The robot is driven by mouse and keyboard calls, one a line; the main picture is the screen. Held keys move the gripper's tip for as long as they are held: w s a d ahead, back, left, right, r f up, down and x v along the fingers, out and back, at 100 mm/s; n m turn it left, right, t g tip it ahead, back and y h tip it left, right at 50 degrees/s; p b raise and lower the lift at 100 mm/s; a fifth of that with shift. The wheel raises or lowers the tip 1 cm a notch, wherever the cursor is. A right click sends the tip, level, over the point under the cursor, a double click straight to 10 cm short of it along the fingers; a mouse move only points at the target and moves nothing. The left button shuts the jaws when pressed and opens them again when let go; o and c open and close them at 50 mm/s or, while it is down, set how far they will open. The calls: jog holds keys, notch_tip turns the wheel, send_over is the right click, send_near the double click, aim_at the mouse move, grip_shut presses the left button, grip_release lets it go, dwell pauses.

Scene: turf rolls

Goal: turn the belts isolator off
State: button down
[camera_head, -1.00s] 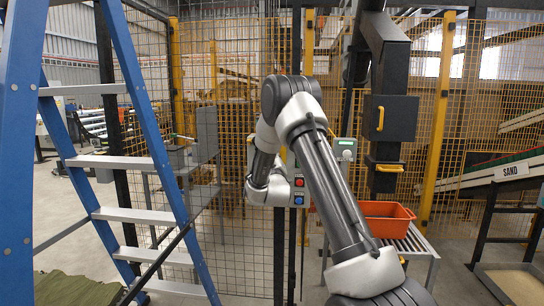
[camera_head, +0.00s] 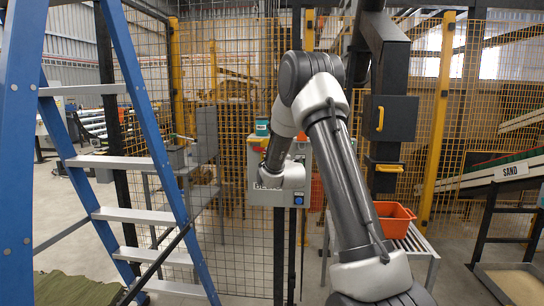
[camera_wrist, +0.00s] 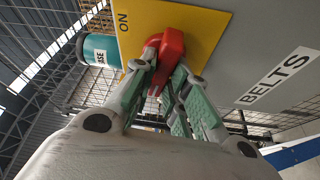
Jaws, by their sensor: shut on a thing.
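The belts isolator is a red handle (camera_wrist: 170,45) on a yellow plate (camera_wrist: 205,25), with the word ON printed beside the handle. In the wrist view, a BELTS label (camera_wrist: 277,75) is on the grey panel next to it. My gripper (camera_wrist: 163,70) is shut on the red handle, one finger on each side. In the head view, the grey control box (camera_head: 254,172) stands on a dark post, and my wrist covers much of its front. The gripper and handle are hidden there behind my arm.
A teal cylinder with a label (camera_wrist: 98,52) is close to the yellow plate. A blue button (camera_head: 299,199) is low on the box. A blue stepladder (camera_head: 140,110) stands left, and an orange bin (camera_head: 394,222) sits on a roller stand right. Mesh fencing is behind.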

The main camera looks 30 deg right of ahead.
jog(key=shift+n+g+y, duration=0.3)
jog(key=shift+n+g, duration=0.1)
jog(key=shift+n, duration=0.5)
jog(key=c, duration=1.4)
grip_release()
jog(key=s, duration=0.4)
jog(key=s+a, duration=0.1)
jog(key=s, duration=0.2)
jog(key=s+a, duration=0.1)
jog(key=s, duration=0.3)
jog(key=shift+s+a, duration=0.25)
jog(key=shift+s, duration=0.1)
